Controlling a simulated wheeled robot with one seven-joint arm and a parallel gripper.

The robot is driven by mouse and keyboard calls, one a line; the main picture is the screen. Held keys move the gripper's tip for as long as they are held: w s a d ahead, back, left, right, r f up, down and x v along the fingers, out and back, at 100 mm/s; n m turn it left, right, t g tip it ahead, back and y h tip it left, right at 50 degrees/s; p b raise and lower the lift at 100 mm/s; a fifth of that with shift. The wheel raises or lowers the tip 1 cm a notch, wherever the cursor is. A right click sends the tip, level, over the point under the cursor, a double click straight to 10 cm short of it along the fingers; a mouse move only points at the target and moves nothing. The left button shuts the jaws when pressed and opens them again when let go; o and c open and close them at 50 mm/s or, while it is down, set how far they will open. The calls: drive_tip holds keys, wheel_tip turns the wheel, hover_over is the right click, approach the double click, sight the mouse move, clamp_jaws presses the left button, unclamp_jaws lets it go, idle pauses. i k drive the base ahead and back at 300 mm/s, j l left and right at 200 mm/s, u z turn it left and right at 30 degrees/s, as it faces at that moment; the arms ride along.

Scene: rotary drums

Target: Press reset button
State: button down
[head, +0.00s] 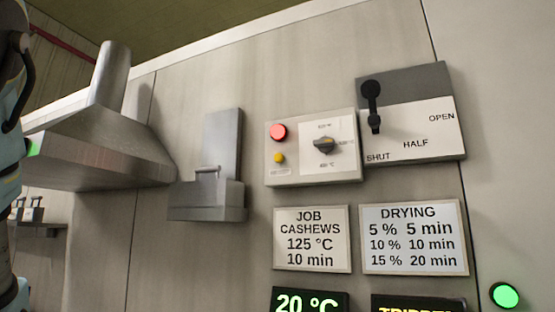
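A control box (313,177) is mounted on the wall at the centre right. It carries a round red button or lamp (278,132), a small yellow button (279,158) with a tiny label under it too small to read, and a dark rotary knob (325,144). A glowing green round button or lamp (505,295) sits at the lower right. I cannot tell which of these is the reset button. A dark display at the bottom right reads what looks like "TRIPPED" (418,307), cut off by the frame edge. My gripper is not in view.
A lever panel (415,145) marked OPEN, HALF and SHUT is at the upper right. Below are a JOB CASHEWS sign (312,240), a DRYING sign (414,238) and a 20 °C display (310,303). A metal hood (100,150) and a grey wall box (207,200) protrude at left.

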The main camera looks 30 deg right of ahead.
sight(279, 157)
drive_tip(key=l+u, duration=0.1)
drive_tip(key=u, duration=0.35)
drive_tip(key=k+l+u, duration=0.1)
drive_tip(key=u, duration=0.3)
drive_tip(key=k+l+u, duration=0.65)
drive_tip(key=k+u, duration=0.25)
drive_tip(key=k, duration=0.15)
drive_tip(key=k+l, duration=0.1)
drive_tip(key=k, duration=0.35)
drive_tip(key=k+l, duration=0.1)
drive_tip(key=k, duration=0.3)
drive_tip(key=u, duration=0.05)
